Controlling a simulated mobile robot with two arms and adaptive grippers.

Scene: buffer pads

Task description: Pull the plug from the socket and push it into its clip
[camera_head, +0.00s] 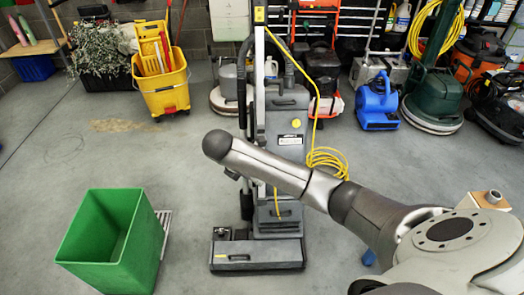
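A tall grey upright floor cleaner (285,120) stands on the floor in the middle. A yellow cord (327,158) runs down from its handle and lies in loose loops at its right side. A short yellow length (277,205) also shows low on its front. I cannot make out a plug, a socket or a clip. My grey arm comes in from the right and crosses in front of the cleaner, hiding part of its middle. Neither of my grippers can be seen.
An open green bin (160,228) stands at the lower left. A yellow mop bucket (163,88), a blue blower (376,102) and a green floor machine (433,105) stand farther back.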

